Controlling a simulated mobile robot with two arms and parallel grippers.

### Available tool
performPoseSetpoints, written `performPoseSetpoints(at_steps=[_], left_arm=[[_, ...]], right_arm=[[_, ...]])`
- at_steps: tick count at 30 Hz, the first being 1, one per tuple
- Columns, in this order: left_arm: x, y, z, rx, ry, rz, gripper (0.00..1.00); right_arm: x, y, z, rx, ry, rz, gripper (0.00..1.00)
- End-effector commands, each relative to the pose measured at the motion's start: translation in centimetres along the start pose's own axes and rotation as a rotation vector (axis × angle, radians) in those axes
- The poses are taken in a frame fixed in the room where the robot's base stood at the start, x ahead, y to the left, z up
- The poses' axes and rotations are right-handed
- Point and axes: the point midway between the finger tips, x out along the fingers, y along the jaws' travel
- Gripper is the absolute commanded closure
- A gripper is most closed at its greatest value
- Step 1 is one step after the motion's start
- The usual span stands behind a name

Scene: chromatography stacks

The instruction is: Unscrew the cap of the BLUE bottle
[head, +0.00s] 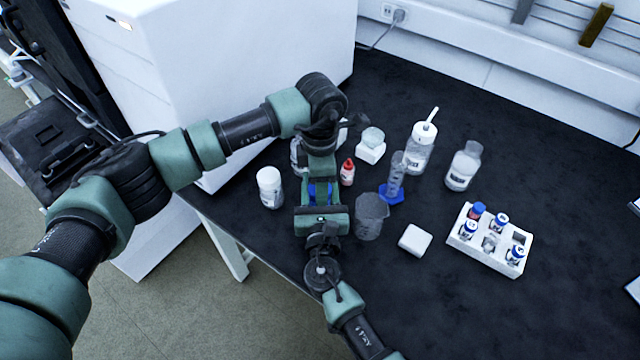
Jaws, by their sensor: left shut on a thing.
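A blue piece (320,193), which looks like part of the blue bottle, shows between my two grippers near the front edge of the black bench. Most of it is hidden by the grippers, so I cannot tell cap from body. My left gripper (320,180) reaches in from the back-left and is shut on the blue piece. My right gripper (321,208) comes up from the bottom of the head view, close against the front side of the blue piece. Its fingers are hidden behind its own green body, so their opening does not show.
Close by stand a white-capped jar (269,188), a small red-capped bottle (347,172), a beaker (371,215) and a blue-based cylinder (394,180). A white vial rack (464,243), a white block (415,240), a wash bottle (420,148) and another bottle (462,167) are further right.

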Motion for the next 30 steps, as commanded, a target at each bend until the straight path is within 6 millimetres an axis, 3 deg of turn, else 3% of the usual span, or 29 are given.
performPoseSetpoints(at_steps=[13,14,16,26,30], left_arm=[[-0.1,0.1,-0.1,-0.001,0.002,0.003,1.00],[-0.1,0.1,-0.1,-0.001,0.002,0.003,0.51],[-0.1,0.1,-0.1,-0.002,0.002,0.003,0.32],[-0.1,0.1,0.0,-0.001,0.000,0.001,0.32],[-1.2,0.1,0.0,0.000,-0.001,0.004,0.32]], right_arm=[[0.0,-0.1,-0.1,-0.002,0.002,-0.001,1.00],[-0.1,-0.1,-0.1,-0.002,0.002,-0.001,1.00],[0.0,-0.1,-0.1,-0.002,0.002,-0.001,1.00],[0.0,-0.1,-0.1,-0.002,0.002,-0.001,1.00],[0.0,-0.1,-0.1,-0.001,0.002,-0.001,1.00]])
